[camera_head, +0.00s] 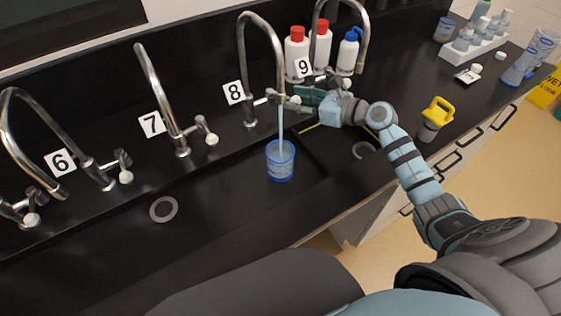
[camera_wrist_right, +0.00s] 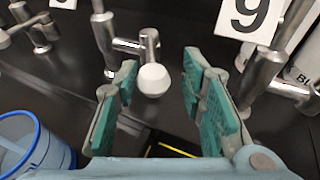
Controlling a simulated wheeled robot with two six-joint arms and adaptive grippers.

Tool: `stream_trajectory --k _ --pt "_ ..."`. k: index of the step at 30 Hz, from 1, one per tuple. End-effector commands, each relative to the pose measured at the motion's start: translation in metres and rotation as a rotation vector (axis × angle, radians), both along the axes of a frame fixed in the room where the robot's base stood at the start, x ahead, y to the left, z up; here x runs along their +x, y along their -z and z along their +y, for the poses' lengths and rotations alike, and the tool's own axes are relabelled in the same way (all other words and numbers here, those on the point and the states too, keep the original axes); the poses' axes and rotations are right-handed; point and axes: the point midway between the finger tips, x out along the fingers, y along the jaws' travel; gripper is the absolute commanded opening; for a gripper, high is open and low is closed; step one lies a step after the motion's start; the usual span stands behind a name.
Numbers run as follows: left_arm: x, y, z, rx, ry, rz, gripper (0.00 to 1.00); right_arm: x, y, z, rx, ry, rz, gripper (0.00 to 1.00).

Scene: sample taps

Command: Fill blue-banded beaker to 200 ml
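The blue-banded beaker (camera_head: 280,163) stands upright in the black sink under the spout of tap 8 (camera_head: 262,45). A stream of water (camera_head: 281,125) falls from the spout into it. Some liquid seems to be inside, but its level against the marks is too small to read. It also shows in the right wrist view (camera_wrist_right: 38,150), cut off at the lower left. My right gripper (camera_head: 298,98) is at the lever of tap 8. Its green-padded fingers (camera_wrist_right: 160,98) are open either side of the white lever knob (camera_wrist_right: 152,80), with gaps visible. My left gripper is out of view.
Taps 6 and 7 (camera_head: 160,95) stand to the left, and tap 9 (camera_head: 340,20) to the right. Red-capped bottles (camera_head: 296,60) and a blue-capped bottle (camera_head: 348,55) stand behind tap 9. A yellow-topped object (camera_head: 437,112) and a bottle rack (camera_head: 475,45) are on the right counter.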

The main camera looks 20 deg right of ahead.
Motion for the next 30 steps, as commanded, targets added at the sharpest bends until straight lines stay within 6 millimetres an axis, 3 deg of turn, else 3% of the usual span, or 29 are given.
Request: stream_trajectory --k 16,27,30 --pt "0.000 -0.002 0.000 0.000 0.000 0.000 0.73 -0.001 0.000 0.001 0.000 0.000 0.000 0.37" --pt "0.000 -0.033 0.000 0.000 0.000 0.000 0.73 -0.017 -0.004 0.030 0.001 -0.001 0.001 0.37" --pt "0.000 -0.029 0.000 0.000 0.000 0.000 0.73 -0.016 0.000 0.028 -0.001 0.000 0.000 0.37"
